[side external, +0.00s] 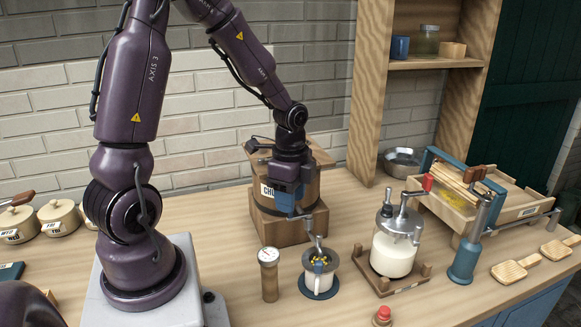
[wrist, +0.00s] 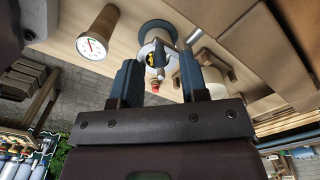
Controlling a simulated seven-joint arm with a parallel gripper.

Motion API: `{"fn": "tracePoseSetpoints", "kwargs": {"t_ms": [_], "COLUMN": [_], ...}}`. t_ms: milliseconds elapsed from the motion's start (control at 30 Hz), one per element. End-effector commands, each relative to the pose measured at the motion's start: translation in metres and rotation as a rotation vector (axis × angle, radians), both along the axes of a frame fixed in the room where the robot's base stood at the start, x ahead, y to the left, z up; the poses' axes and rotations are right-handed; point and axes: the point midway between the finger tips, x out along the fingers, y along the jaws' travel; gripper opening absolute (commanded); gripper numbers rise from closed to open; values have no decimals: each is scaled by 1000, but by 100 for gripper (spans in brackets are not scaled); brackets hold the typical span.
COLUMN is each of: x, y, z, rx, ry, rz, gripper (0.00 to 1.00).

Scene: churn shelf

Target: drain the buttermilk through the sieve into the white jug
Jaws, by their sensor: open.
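The white jug (side external: 318,281) stands upright on a round blue base, in front of a wooden churn barrel (side external: 313,188). The sieve (side external: 309,259) sits over the jug's mouth with small yellow bits in it. A grey metal spout (side external: 319,243) is just above the sieve. My gripper (side external: 290,211) points down in front of the barrel, above and left of the jug. In the wrist view my gripper (wrist: 159,66) is open, with nothing clearly between its blue fingers; the jug and sieve show beyond the fingertips. Any liquid inside the jug is hidden.
A dial thermometer (side external: 268,273) stands left of the jug. A glass jar of white liquid (side external: 392,254) with a metal lid stands right, on a wooden stand. A blue hand pump (side external: 466,258) and wooden paddles (side external: 516,269) are farther right.

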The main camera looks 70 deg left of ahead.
Motion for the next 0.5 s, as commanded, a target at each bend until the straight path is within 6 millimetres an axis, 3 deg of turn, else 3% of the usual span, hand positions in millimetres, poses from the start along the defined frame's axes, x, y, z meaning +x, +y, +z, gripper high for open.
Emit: {"fn": "tracePoseSetpoints", "kwargs": {"t_ms": [300,500], "x": [1,0], "y": [1,1], "z": [72,98], "rx": [4,3], "ry": [-7,-3], "rz": [1,0], "gripper": [40,40]}}
